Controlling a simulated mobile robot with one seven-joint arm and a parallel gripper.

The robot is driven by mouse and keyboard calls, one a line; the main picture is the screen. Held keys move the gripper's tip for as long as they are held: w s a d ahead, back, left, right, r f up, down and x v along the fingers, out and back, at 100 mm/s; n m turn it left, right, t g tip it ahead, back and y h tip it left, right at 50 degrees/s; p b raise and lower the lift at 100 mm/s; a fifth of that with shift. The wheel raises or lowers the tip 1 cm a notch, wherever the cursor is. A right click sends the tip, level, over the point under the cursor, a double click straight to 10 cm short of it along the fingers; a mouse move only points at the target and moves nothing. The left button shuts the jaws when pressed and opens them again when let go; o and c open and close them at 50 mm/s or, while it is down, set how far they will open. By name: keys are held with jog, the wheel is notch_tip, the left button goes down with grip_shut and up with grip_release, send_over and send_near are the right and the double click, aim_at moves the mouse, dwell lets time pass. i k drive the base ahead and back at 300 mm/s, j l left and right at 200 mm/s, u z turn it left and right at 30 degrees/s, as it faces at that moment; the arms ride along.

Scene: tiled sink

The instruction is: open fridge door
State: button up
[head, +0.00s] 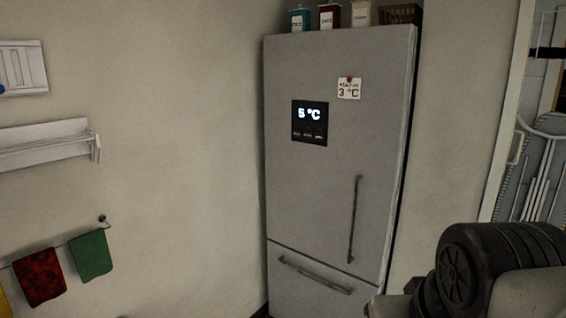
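The grey fridge (335,66) stands in the head view, right of the middle, against the wall. Its tall upper door (310,190) looks shut. A long dark vertical handle (355,220) is on the right part of that door. Below it is a lower drawer front (290,295) with its own slanting dark handle (315,275); it also looks shut. A display (309,122) on the door shows a lit temperature, and a small note (349,88) is pinned beside it. My gripper is not in view.
Canisters (330,15) and a brown basket (400,14) stand on top of the fridge. A wall shelf (45,143) and a rail with red (40,277) and green (91,254) towels are at left. The wall between towels and fridge is bare.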

aim_at(331, 202)
jog(key=i+j, duration=0.35)
jog(key=i, duration=0.15)
jog(key=i+j, duration=0.3)
jog(key=i, duration=0.15)
